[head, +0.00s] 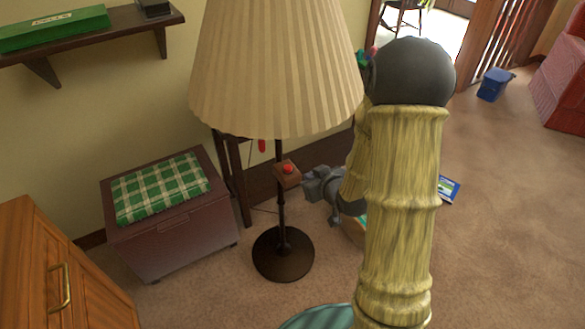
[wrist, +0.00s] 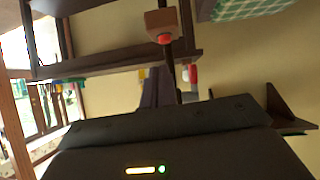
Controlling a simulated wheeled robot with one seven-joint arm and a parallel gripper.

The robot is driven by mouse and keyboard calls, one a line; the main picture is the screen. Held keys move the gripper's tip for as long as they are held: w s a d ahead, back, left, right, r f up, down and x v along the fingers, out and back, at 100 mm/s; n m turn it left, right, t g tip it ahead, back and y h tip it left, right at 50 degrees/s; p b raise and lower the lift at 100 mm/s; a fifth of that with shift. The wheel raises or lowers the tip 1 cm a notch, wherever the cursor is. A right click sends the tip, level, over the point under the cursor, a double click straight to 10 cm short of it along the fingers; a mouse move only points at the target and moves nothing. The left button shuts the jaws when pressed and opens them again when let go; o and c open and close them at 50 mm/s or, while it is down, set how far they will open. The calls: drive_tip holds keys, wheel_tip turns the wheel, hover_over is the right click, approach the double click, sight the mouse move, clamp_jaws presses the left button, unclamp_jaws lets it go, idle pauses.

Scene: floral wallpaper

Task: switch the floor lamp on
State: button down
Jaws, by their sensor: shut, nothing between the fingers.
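The floor lamp has a cream pleated shade (head: 275,70), a dark pole and a round dark base (head: 283,254). A small brown switch box (head: 284,178) with a red button (head: 288,168) sits on the pole below the shade. My grey gripper (head: 307,186) is shut and empty, just right of the box and slightly lower in the head view. Whether it touches the box cannot be told. In the wrist view the box (wrist: 161,22) and its red button (wrist: 165,39) show at the top centre, beyond my gripper's dark body. The shade shows no clear glow.
A brown chest (head: 172,240) with a green plaid cushion (head: 160,187) stands left of the lamp. A wooden cabinet (head: 95,270) is at the lower left. A wall shelf (head: 100,38) holds a green box (head: 55,28). Open carpet lies to the right, with a blue bin (head: 495,85).

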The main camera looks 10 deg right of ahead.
drive_tip(key=shift+w+r+t+y, duration=0.15)
drive_tip(key=shift+w+t+y, duration=0.25)
drive_tip(key=shift+t+y, duration=0.25)
drive_tip(key=shift+w+r+t+y, duration=0.15)
drive_tip(key=shift+w+t+y, duration=0.25)
drive_tip(key=shift+t, duration=0.45)
drive_tip(key=shift+w, duration=0.1)
drive_tip(key=b, duration=0.1)
hover_over(292, 175)
wheel_tip(292, 175, down, 3)
drive_tip(key=shift+w+a+r, duration=0.1)
drive_tip(key=shift+r, duration=0.1)
wheel_tip(292, 175, down, 3)
drive_tip(key=shift+b, duration=0.5)
drive_tip(key=shift+f, duration=0.4)
